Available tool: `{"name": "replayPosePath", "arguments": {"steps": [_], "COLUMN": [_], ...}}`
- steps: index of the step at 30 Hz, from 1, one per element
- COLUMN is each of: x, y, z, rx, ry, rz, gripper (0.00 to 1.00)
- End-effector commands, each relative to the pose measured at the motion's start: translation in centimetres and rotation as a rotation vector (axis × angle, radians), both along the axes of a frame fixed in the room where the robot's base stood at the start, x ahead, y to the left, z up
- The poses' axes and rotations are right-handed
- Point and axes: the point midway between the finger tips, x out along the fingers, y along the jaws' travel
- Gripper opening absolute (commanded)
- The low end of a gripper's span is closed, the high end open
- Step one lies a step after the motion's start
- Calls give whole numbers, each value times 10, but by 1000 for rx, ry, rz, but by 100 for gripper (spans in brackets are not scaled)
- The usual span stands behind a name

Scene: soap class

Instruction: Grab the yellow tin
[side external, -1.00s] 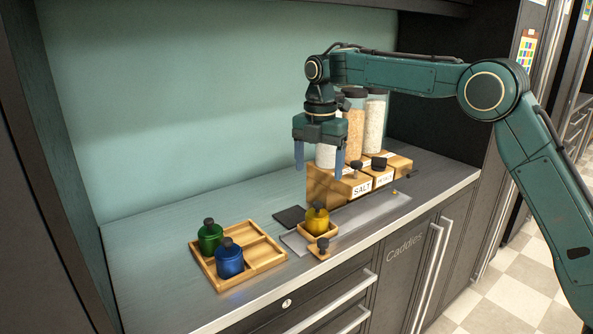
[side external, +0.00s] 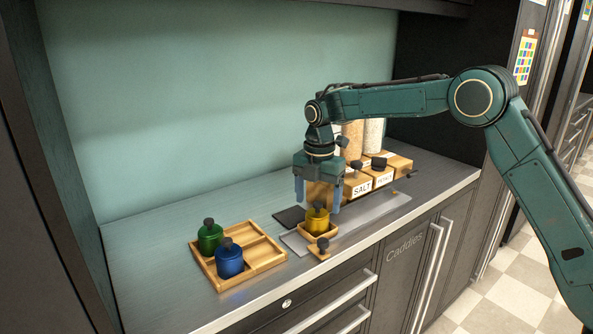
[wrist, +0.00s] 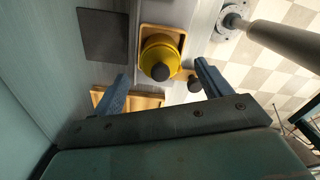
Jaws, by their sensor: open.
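The yellow tin (side external: 317,221) with a dark knob on its lid stands upright in a small wooden tray (side external: 333,229) on the counter. It also shows in the wrist view (wrist: 158,55), ahead of and between the two blue fingers. My gripper (side external: 318,203) is open and points down, its fingers apart at about the height of the tin's top or a little above. In the wrist view my gripper (wrist: 165,82) is empty, and nothing touches the tin that I can see.
A wooden tray (side external: 264,252) at the left holds a green tin (side external: 210,237) and a blue tin (side external: 229,259). A dark square pad (side external: 289,216) lies beside the yellow tin. Wooden boxes labelled SALT (side external: 357,187) and tall jars (side external: 374,135) stand behind at the right. A small dark knob (side external: 322,243) stands in front.

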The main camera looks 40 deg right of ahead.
Motion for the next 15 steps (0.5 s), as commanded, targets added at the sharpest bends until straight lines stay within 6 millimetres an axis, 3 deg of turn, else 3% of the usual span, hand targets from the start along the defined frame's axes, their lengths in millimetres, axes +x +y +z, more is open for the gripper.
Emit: {"name": "replayPosePath", "arguments": {"steps": [7,15], "x": [0,-1], "y": [0,0], "z": [-7,-37], "rx": [0,0], "ry": [1,3], "rz": [0,0], "gripper": [77,77]}}
